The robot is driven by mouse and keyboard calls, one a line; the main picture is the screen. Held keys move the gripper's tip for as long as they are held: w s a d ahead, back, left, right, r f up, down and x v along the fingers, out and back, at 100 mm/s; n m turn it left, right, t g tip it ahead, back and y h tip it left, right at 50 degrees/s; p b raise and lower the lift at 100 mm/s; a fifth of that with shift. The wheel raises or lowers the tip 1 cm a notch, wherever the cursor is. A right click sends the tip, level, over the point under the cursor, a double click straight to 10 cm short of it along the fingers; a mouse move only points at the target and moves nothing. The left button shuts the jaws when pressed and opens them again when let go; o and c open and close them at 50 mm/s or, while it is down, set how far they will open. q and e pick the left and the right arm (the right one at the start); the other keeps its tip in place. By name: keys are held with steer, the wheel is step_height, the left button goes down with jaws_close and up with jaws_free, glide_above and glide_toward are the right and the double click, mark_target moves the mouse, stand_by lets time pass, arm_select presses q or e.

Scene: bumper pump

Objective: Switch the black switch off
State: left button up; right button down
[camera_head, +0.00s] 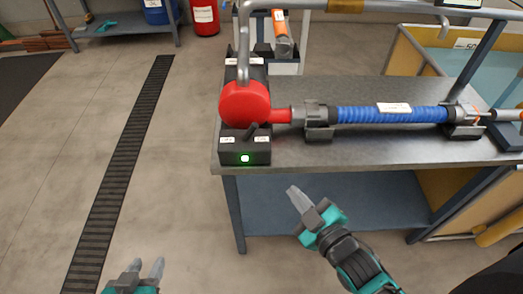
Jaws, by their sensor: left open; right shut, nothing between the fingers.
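A black switch lever (251,131) stands on a black box (231,152) at the front left corner of the workbench. It leans slightly to the right. A green light (245,158) is lit on the box's front, between white labels too small to read. My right gripper (293,190) is shut and empty. It appears in front of the bench, below and right of the box, clear of the switch. My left gripper (147,265) is open and empty at the bottom left, over the floor. Only its fingers and part of its body show.
A red pump (244,103) sits right behind the switch, with a grey pipe (244,45) rising from it. A blue hose (390,114) runs right along the bench (370,155). A second black labelled box (256,72) stands behind the pump.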

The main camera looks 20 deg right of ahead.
arm_select(q)
steer(key=w+d+f+b, duration=0.1)
steer(key=b, duration=0.2)
steer(key=shift+w+d+f+h, duration=0.25)
steer(key=shift+w+h, duration=0.15)
arm_select(e)
steer(key=n+t+y, duration=0.1)
steer(key=n, duration=0.1)
steer(key=r+n+t, duration=0.1)
steer(key=n, duration=0.2)
steer(key=r+n+t+y, duration=0.1)
steer(key=n+t, duration=0.1)
steer(key=shift+a+r+n+y, duration=0.15)
steer(key=shift+a+n+y, duration=0.15)
steer(key=shift+n, duration=0.1)
steer(key=shift+w, duration=0.1)
glide_toward(254, 131)
steer(key=x, duration=0.5)
steer(key=shift+w+b, duration=0.15)
steer(key=shift+b, duration=0.25)
steer(key=shift+w+a+r, duration=0.15)
steer(key=shift+w+a, duration=0.05)
steer(key=shift+w, duration=0.4)
arm_select(q)
steer(key=shift+d+f, duration=0.1)
steer(key=shift+f, duration=0.05)
arm_select(e)
steer(key=shift+w, duration=0.1)
